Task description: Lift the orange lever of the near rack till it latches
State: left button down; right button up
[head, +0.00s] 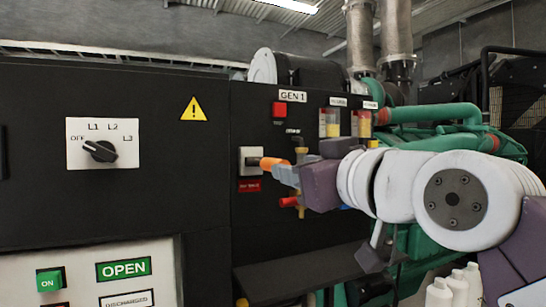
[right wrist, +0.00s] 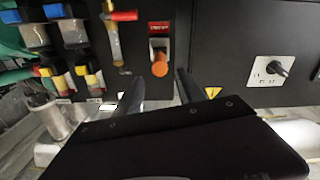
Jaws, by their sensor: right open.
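The orange lever (head: 273,163) sticks out from a pale switch plate (head: 249,160) on the black GEN 1 panel, above a small red label. My right gripper (head: 288,175) is just to the right of the lever in the head view, its arm coming in from the right. In the right wrist view the lever's round orange end (right wrist: 160,69) shows between the two dark fingertips of the right gripper (right wrist: 160,76). The fingers are apart, with gaps at both sides of the lever. Whether either finger touches it I cannot tell. My left gripper is not in view.
A brass valve with a red handle (right wrist: 124,16) is beside the lever. A black shelf (head: 300,272) juts out below. A rotary switch (head: 101,151) is on the panel to the left. Green pipes (head: 435,113) and white bottles (head: 440,292) are at the right.

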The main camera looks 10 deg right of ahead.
aim_at(267, 164)
jog(key=shift+w+a+r+p, duration=0.25)
jog(key=shift+w+p, duration=0.35)
jog(key=shift+p, duration=0.5)
jog(key=p+x, duration=0.7)
jog(key=shift+f, duration=0.25)
jog(key=shift+w+a+f, duration=0.1)
jog(key=shift+w+f, duration=0.1)
jog(key=shift+w, duration=0.25)
jog(key=shift+w+a+f, duration=0.2)
jog(key=shift+w+a, duration=0.05)
jog(key=shift+w, duration=0.3)
jog(key=shift+c, duration=0.4)
grip_shut()
jog(key=shift+r+p, duration=0.15)
jog(key=shift+p, duration=0.2)
